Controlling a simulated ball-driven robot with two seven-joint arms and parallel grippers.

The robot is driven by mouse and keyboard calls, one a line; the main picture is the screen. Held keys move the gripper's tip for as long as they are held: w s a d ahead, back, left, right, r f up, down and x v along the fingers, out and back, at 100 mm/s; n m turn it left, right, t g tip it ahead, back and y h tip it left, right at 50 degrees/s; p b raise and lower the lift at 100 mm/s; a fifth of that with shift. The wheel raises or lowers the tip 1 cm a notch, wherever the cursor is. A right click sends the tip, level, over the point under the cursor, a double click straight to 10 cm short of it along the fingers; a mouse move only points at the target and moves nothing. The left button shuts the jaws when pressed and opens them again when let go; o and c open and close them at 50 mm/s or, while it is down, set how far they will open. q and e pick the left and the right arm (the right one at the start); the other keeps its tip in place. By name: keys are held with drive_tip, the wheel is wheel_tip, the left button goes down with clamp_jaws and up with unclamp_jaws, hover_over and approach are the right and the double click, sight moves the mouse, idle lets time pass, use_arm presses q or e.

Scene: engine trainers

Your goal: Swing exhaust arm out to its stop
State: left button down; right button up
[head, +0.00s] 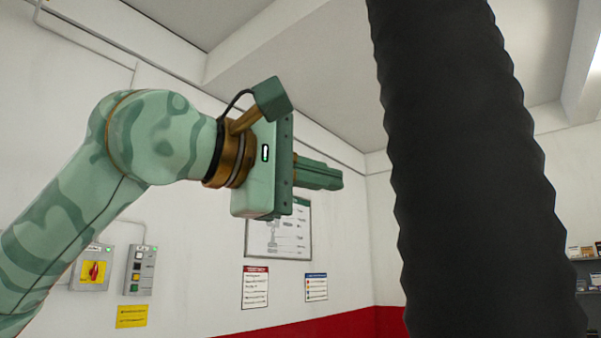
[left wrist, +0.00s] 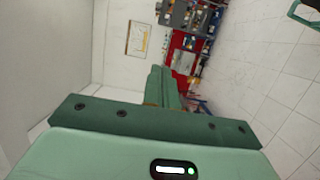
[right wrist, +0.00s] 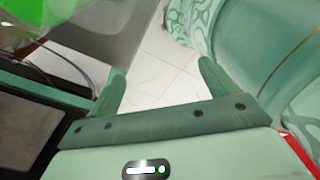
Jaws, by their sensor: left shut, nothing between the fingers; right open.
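A thick black ribbed hose (head: 470,170), seemingly part of the exhaust arm, fills the right middle of the head view from top to bottom. No other part of the exhaust arm can be made out. My left gripper (head: 338,180) is raised to the left of the hose, its fingers pointing right. In the picture its tips end short of the hose; the depth between them is unclear. Its fingers are together and empty in the left wrist view (left wrist: 161,75). My right gripper (right wrist: 160,76) is outside the head view; its fingers are apart with nothing between them.
A red-knobbed switch box (head: 92,268), a button box (head: 140,270) and posters (head: 278,236) are on the white wall. Shelves (head: 588,275) stand at the far right. In the right wrist view, a dark panel (right wrist: 35,125) is close on the left; tiled floor (right wrist: 160,60) lies beyond the fingers.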

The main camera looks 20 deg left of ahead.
use_arm(q)
drive_tip(key=a+b+v, duration=0.1)
drive_tip(key=b+v, duration=0.2)
drive_tip(key=v, duration=1.6)
drive_tip(key=shift+w, duration=0.2)
use_arm(e)
drive_tip(key=f, duration=0.3)
drive_tip(key=shift+s+a+f, duration=0.1)
drive_tip(key=shift+a, duration=0.1)
use_arm(q)
drive_tip(key=shift+a+r, duration=0.15)
use_arm(e)
drive_tip(key=shift+a, duration=0.1)
drive_tip(key=shift+a, duration=0.35)
drive_tip(key=shift+d, duration=0.15)
